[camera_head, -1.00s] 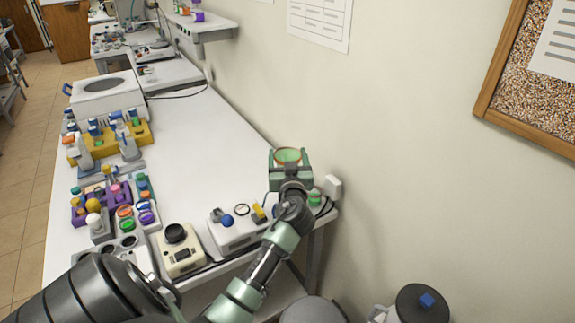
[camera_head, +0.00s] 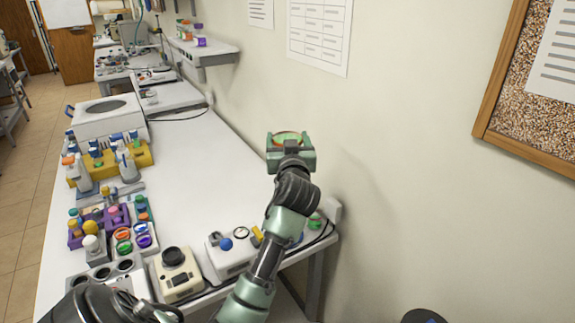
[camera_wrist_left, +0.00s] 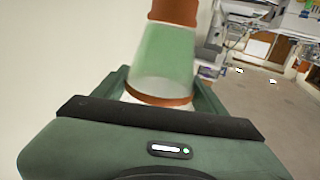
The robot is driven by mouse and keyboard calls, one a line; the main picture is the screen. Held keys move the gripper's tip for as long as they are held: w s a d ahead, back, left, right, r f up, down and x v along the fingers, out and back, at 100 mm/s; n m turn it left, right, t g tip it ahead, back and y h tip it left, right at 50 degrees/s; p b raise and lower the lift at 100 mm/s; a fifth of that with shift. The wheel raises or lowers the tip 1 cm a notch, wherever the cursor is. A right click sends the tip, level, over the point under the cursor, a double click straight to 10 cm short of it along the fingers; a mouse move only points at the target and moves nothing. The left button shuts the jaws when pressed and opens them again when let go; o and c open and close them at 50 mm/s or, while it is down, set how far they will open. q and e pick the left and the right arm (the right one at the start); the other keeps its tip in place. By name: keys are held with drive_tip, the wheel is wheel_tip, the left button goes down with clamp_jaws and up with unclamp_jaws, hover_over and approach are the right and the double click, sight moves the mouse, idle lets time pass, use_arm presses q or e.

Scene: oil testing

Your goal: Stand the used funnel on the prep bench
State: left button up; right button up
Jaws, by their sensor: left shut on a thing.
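My left gripper (camera_head: 290,153) is shut on the used funnel (camera_head: 287,135), which shows as an orange rim with green inside between the jaws. The left wrist view shows the funnel (camera_wrist_left: 165,55) closer: a green, see-through body with orange-brown bands, between the two fingers. The gripper is in front of the wall and over the right side of the long white bench (camera_head: 195,165). The head view does not clearly show its height above the top. My right gripper is not in view.
The bench's middle is clear. Along its left side stand a yellow rack (camera_head: 140,155) with bottles, a purple rack (camera_head: 100,222) and a white bath (camera_head: 105,118). Small instruments (camera_head: 178,272) line the near edge. A wall shelf (camera_head: 205,52) is further back.

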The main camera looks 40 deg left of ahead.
use_arm(q)
wheel_tip(320, 180, up, 8)
drive_tip(key=shift+f+b, duration=0.25)
drive_tip(key=shift+b, duration=0.1)
